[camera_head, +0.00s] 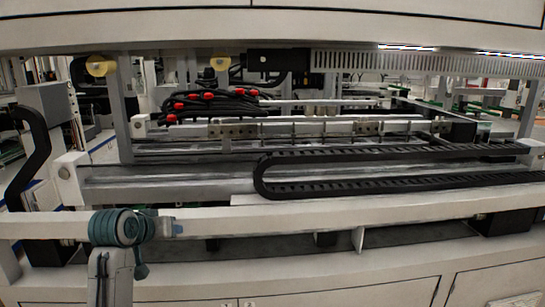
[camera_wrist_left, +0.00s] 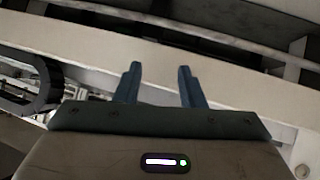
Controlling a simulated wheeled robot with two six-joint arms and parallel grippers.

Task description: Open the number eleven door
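My left arm rises at the lower left of the head view, and its small blue-grey gripper (camera_head: 177,229) lies in front of the pale front beam. In the left wrist view, my left gripper (camera_wrist_left: 158,84) has two blue fingers set apart with nothing between them. Pale cabinet doors show along the bottom of the head view: a wide panel (camera_head: 350,294) in the middle and another door (camera_head: 500,286) at the lower right. I can read no number on either, so I cannot tell which is number eleven. My right gripper is not in view.
A pale beam (camera_head: 300,217) runs across the machine's front. Behind it are a black cable chain (camera_head: 400,184) and a bundle of black cables with red ends (camera_head: 215,104). A pale panel (camera_head: 330,25) spans the top. In the left wrist view, a pale beam (camera_wrist_left: 90,45) crosses beyond the fingers.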

